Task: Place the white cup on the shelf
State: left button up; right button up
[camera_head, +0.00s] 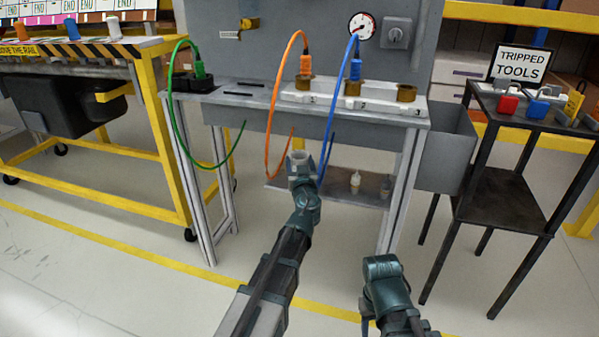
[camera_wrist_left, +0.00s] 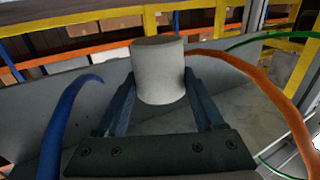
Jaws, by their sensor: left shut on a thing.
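My left gripper (camera_head: 300,177) is shut on the white cup, reaching toward the front of the grey workbench. In the left wrist view, the plain whitish cup (camera_wrist_left: 160,72) sits between the two dark fingers (camera_wrist_left: 160,100), its rim tilted slightly. In the head view the cup (camera_head: 299,158) is small and greyish, overlapping the space under the tabletop. The lower shelf (camera_head: 335,196) is a board under the bench, behind and below the gripper. The right arm (camera_head: 383,270) shows at lower right, but its fingers are hidden.
Orange and blue cables hang close on either side of the cup, and a green cable hangs farther left. Small bottles (camera_head: 355,182) stand on the shelf's right part. The bench (camera_head: 250,97) has metal legs. A black cart (camera_head: 505,195) stands at right, a yellow-framed rack (camera_head: 165,120) at left.

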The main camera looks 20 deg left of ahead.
pick_arm(q)
jog(key=shift+f+b, duration=1.6)
jog(key=shift+f, duration=0.1)
jog(key=shift+f, duration=0.2)
jog(key=o, duration=1.3)
jog(key=shift+r, duration=0.1)
jog(key=shift+r, duration=0.25)
jog(key=v, duration=1.2)
jog(key=shift+s+f, duration=0.1)
jog(key=shift+f, duration=0.05)
